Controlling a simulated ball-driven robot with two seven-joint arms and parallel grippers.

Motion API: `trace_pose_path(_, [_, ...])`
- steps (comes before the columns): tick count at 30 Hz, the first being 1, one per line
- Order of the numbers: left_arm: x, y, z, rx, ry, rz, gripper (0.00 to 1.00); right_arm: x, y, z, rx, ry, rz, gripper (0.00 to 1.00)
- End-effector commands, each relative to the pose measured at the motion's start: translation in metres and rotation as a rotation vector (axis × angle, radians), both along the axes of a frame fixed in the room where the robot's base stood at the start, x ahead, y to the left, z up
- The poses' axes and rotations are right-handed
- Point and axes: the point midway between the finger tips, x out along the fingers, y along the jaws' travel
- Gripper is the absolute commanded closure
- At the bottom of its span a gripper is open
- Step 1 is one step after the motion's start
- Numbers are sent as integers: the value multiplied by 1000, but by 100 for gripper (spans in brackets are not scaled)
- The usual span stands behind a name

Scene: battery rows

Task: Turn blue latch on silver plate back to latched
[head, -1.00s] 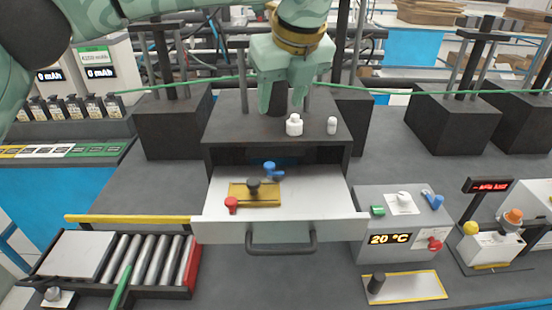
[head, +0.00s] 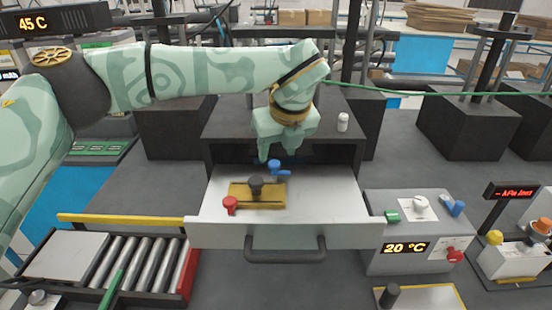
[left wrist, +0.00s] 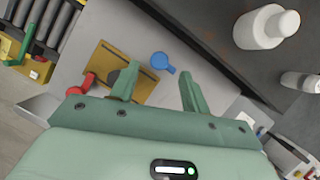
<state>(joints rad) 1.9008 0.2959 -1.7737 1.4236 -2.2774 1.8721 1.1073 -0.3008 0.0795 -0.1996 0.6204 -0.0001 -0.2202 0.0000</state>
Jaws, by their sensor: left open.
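A blue latch (head: 278,168) stands at the back of the open drawer's pale silver floor (head: 325,195); I cannot make out a separate silver plate under it. My left gripper (head: 277,150) is open and empty, close above the latch at the front of the dark housing. In the left wrist view the blue latch (left wrist: 163,62) shows just beyond the gap between the open fingertips (left wrist: 160,74); no contact is visible. A second blue lever (head: 456,208) is on the grey control box at the right. My right gripper is not in view.
A gold plate (head: 240,203) with a black knob (head: 255,184) and a red knob (head: 230,204) lies beside the latch in the drawer. The dark housing (head: 232,125) rises behind. A white bottle (left wrist: 266,26) and a smaller one (head: 342,122) stand on top.

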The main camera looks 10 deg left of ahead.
Motion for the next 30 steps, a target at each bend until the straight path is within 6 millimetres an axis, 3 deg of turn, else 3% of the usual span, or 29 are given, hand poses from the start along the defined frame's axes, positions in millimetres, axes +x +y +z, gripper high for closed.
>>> trace_pose_path(6, [9,6,-29,0,1,-1,53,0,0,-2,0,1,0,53])
trace_pose_path(17, [12,8,-34,0,-1,-1,53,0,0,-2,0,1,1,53])
trace_pose_path(22, [12,8,-33,0,-1,-1,98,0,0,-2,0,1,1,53])
trace_pose_path(30, [11,8,-33,0,0,-13,98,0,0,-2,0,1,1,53])
